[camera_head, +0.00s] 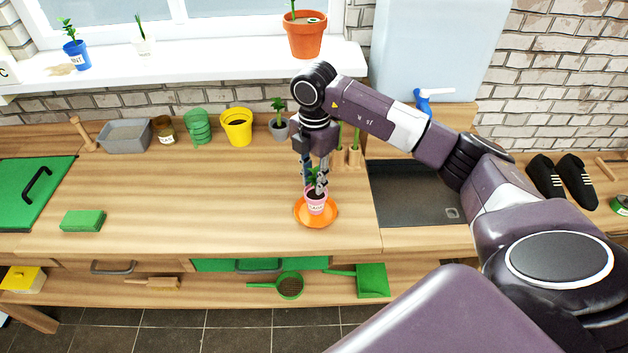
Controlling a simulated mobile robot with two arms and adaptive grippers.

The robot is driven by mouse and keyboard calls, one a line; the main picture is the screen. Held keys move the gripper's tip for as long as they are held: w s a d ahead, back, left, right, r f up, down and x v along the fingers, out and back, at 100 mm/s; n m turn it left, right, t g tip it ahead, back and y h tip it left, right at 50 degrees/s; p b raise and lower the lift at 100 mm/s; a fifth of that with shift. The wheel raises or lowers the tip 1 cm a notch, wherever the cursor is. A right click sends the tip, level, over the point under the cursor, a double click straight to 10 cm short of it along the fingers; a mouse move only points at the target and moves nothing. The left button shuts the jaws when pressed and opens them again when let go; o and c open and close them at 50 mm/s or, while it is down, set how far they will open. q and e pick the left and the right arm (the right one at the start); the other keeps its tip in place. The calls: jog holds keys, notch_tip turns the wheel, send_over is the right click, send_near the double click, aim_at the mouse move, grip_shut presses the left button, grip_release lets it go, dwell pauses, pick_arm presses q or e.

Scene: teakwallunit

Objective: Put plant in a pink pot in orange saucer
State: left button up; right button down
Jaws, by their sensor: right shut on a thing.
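The plant in a pink pot (315,204) shows upright at the orange saucer (301,219), over its middle. I cannot tell whether the pot's base touches the saucer. My right gripper (315,186) points down from above and is shut on the plant in the pink pot; its fingers hide part of the leaves. The saucer lies on the wooden worktop near its front edge. My left gripper is not in view.
A sink (415,193) lies to the right of the saucer. A yellow pot (236,127), a grey pot with a plant (279,127) and a grey tray (124,137) stand along the back. The worktop left of the saucer is clear up to a green sponge (83,221).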

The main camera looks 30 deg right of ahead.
jog(key=shift+f, duration=0.8)
jog(key=shift+f, duration=0.2)
jog(key=c, duration=1.7)
grip_release()
jog(key=shift+o, duration=0.2)
